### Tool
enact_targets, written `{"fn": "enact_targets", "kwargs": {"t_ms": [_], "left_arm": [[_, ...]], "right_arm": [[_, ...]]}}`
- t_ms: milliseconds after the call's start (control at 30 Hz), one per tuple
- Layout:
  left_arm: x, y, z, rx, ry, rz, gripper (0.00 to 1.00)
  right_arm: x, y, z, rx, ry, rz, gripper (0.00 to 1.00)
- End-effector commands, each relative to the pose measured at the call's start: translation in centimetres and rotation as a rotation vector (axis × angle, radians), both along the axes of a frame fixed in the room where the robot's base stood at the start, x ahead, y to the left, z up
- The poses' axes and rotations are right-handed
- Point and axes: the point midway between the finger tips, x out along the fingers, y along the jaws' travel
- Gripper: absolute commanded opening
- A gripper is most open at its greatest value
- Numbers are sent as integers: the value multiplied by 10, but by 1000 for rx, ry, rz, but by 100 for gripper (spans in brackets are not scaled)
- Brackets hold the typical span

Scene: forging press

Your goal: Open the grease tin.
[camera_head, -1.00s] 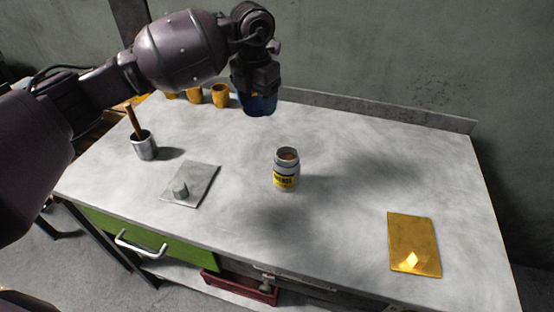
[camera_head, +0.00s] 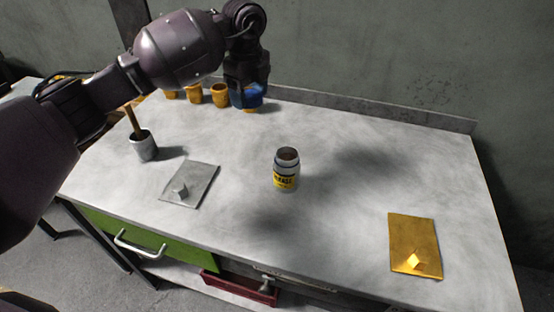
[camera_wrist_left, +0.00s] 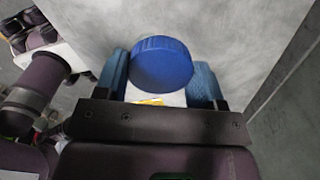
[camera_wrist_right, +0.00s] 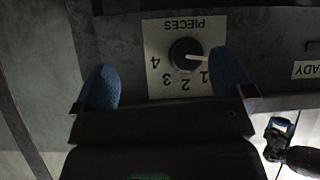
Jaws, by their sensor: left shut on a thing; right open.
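The grease tin (camera_head: 286,180), pale with a yellow label, stands upright mid-table. Its top shows a dark round opening with no lid on it. My left gripper (camera_head: 247,98) is at the back of the table, behind and left of the tin. It is shut on a blue round lid (camera_wrist_left: 163,65) with a ribbed edge, between its blue fingers in the left wrist view. A pale patch with yellow shows below the lid; I cannot tell what it is. My right gripper (camera_wrist_right: 165,78) is open and empty, before a panel, and out of the head view.
Yellow cups (camera_head: 220,95) stand along the back edge beside my left gripper. A grey pot (camera_head: 144,147) with a wooden handle and a grey plate (camera_head: 203,180) are left. A gold plate (camera_head: 402,230) lies right. A PIECES dial (camera_wrist_right: 186,55) faces my right gripper.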

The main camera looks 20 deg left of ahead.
Motion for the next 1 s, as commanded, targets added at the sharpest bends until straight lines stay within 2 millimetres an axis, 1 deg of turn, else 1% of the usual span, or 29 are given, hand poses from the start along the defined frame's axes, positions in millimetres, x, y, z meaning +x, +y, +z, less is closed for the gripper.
{"fn": "enact_targets", "kwargs": {"t_ms": [100,233,333,800,900,1000], "left_arm": [[1,2,0,0,1,98,35],[2,3,-2,0,2,156,35],[2,3,-12,0,6,171,35],[1,3,-113,0,9,169,35],[1,3,-130,2,9,170,35],[1,3,-140,0,6,170,35]], "right_arm": [[0,0,0,0,0,0,99],[0,0,0,0,0,0,99],[0,0,-2,0,3,1,99],[-2,2,-20,-1,26,7,99],[-2,2,-23,-1,30,8,99],[-1,2,-25,-1,30,8,99]]}}
